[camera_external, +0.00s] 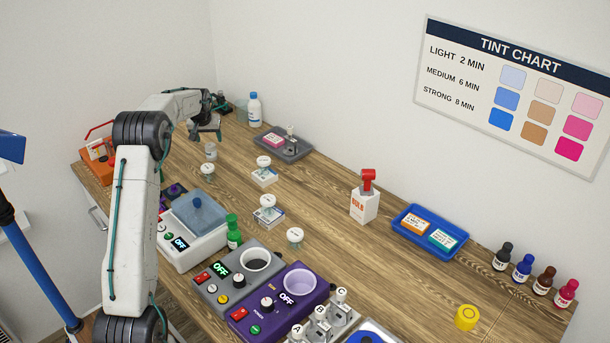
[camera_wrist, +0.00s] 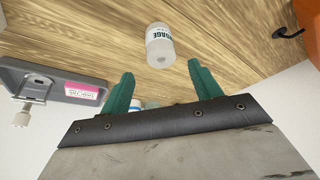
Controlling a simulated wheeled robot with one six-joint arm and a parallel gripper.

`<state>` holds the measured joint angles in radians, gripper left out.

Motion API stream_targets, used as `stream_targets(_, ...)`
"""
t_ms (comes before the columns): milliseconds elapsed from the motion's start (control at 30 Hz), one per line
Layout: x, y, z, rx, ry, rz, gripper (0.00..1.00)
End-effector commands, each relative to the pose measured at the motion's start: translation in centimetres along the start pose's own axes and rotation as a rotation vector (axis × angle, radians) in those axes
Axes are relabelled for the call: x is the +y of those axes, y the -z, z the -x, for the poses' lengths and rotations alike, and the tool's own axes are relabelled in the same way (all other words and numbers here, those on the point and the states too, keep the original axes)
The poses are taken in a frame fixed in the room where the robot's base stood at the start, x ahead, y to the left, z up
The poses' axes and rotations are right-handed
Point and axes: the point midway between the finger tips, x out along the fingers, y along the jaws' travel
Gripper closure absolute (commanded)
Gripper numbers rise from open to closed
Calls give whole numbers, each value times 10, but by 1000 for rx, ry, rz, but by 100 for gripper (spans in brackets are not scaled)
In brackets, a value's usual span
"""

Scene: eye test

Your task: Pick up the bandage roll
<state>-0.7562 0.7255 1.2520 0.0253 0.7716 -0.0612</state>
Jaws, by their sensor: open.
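The bandage roll (camera_wrist: 160,48) is a small pale cylinder with a dark-lettered label, partly readable as "DAGE". It stands on the wooden table. In the wrist view it lies just beyond the two green fingertips of my gripper (camera_wrist: 161,70), roughly in line with the gap between them and not held. In the outside view my gripper (camera_external: 206,135) hangs over the far left part of the table, its jaws open and empty. A small pale cylinder just below it (camera_external: 211,151) looks like the same roll.
A grey tray (camera_external: 298,155) with a pink box lies to the right of my gripper, and an orange case (camera_external: 90,168) to the left. A white bottle (camera_external: 254,109) stands behind.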

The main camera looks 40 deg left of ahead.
Motion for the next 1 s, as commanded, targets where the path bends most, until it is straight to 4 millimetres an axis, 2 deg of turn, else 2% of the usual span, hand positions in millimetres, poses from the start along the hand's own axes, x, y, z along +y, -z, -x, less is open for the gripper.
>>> stream_targets(367,-2,-2,-37,-1,1,2,37)
stream_targets(633,-3,-7,-75,-2,1,2,37)
stream_targets(867,-2,-6,-78,1,1,1,37)
stream_targets(900,-2,-6,-78,0,1,1,40)
stream_targets(1000,-2,-6,-78,0,1,1,68)
